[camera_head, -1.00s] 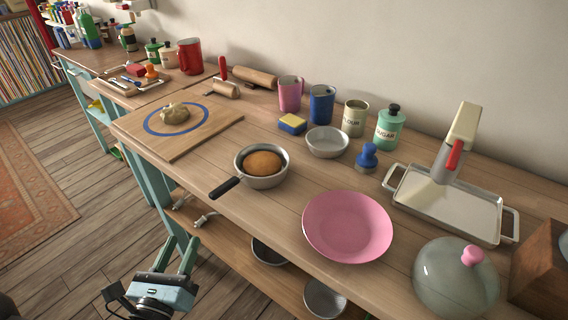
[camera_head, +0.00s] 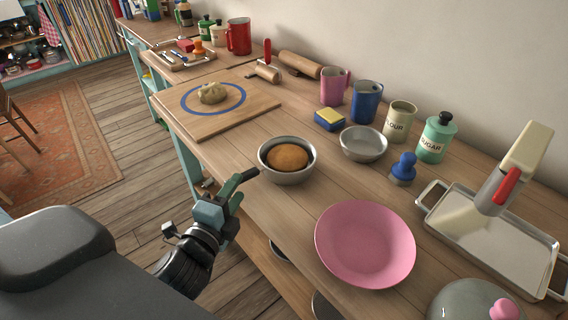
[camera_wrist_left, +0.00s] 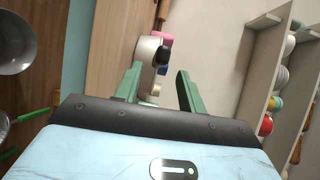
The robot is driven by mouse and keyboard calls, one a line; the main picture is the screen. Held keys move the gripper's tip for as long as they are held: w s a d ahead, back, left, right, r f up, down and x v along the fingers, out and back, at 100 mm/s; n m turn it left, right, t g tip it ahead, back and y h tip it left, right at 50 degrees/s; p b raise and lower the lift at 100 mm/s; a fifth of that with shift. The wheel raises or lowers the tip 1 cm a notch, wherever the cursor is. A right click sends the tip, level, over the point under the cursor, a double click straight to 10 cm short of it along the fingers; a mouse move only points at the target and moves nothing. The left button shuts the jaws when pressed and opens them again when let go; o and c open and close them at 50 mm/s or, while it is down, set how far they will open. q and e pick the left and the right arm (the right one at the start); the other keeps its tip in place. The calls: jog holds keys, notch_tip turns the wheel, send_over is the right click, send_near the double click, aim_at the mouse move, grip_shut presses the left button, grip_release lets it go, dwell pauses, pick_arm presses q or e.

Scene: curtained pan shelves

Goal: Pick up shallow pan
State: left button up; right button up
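A round metal pan (camera_head: 262,160) with a brown bun-like item (camera_head: 287,158) in it sits on the wooden table. Its dark handle (camera_head: 247,175) points toward my left gripper (camera_head: 236,192), just off the table's front edge. In the left wrist view, my left gripper (camera_wrist_left: 160,69) has its green fingers apart. The pan (camera_wrist_left: 146,49) and dark handle (camera_wrist_left: 163,56) show beyond the fingertips, with the handle lined up with the gap. I cannot tell how far off the handle is. My right gripper is not in view.
A pink plate (camera_head: 365,245) lies right of the pan, and a metal bowl (camera_head: 363,144) stands behind it. A wooden board (camera_head: 262,103) is to the left. Metal dishes on the lower shelf show partly, one in the left wrist view (camera_wrist_left: 17,42).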

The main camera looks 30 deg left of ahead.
aim_at(246, 173)
pick_arm(q)
jog(key=shift+w+a+f+p, duration=0.1)
jog(key=shift+w+a+p, duration=0.05)
jog(key=shift+w, duration=0.85)
jog(key=shift+w+a+f+p, duration=0.1)
jog(key=shift+w+p, duration=0.05)
jog(key=shift+w, duration=0.85)
jog(key=shift+w+a+p, duration=0.15)
jog(key=shift+w, duration=0.85)
grip_shut()
jog(key=shift+r, duration=0.1)
